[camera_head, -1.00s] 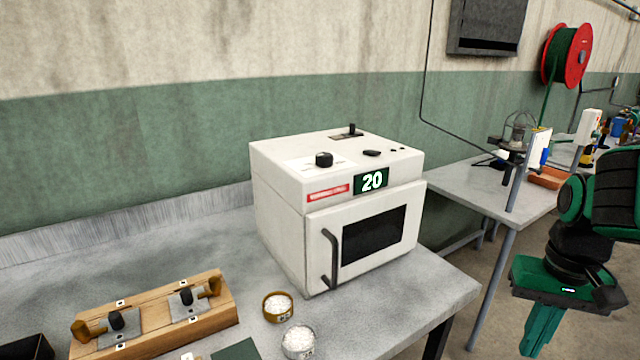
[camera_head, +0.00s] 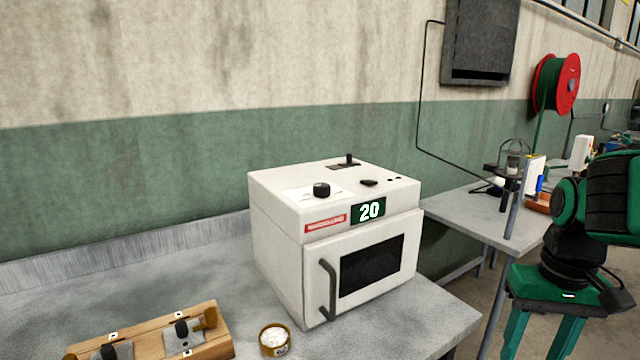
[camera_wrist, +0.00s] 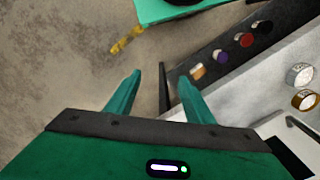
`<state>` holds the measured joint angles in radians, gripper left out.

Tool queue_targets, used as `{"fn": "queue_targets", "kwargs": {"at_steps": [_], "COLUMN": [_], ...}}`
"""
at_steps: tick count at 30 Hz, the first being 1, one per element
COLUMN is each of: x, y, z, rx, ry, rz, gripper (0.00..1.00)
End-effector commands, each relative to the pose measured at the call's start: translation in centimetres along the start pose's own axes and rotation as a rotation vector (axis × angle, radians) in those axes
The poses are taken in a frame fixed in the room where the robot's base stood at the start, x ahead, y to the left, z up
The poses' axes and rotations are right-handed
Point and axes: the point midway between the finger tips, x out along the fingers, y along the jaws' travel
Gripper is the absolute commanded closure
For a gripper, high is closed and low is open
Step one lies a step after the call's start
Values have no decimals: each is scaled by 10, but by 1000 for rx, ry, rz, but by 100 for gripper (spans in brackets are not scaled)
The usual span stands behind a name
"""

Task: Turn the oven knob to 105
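The white oven (camera_head: 290,240) stands on the grey bench, with its door shut and a dark handle at the door's left side. The black round oven knob (camera_head: 321,189) sits on its top near the front left. The green display (camera_head: 368,210) on its front reads 20. My green gripper (camera_head: 533,350) hangs at the right of the head view, well apart from the oven, pointing down. In the wrist view its two fingers (camera_wrist: 158,85) are spread with nothing between them. The oven's corner shows at the lower right of the wrist view (camera_wrist: 270,130).
A wooden holder (camera_head: 215,345) and a brass-coloured cup of white grains (camera_head: 274,340) stand on the bench in front of the oven. A second grey table (camera_head: 480,205) stands behind at the right. Above the oven is free room.

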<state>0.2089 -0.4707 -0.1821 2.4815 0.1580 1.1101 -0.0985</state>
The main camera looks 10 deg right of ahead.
Motion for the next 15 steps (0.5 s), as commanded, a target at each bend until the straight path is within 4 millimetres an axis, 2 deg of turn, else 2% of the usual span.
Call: {"fn": "queue_targets", "kwargs": {"at_steps": [1, 6, 9, 15], "x": [-16, -76, -109, -168], "y": [-12, -71, -112, -198], "z": [-20, -78, -106, -144], "rx": [-83, -469, -712, -1201], "ry": [1, -4, -10, -27], "rz": [3, 4, 3, 0], "gripper": [52, 52, 52, 52]}}
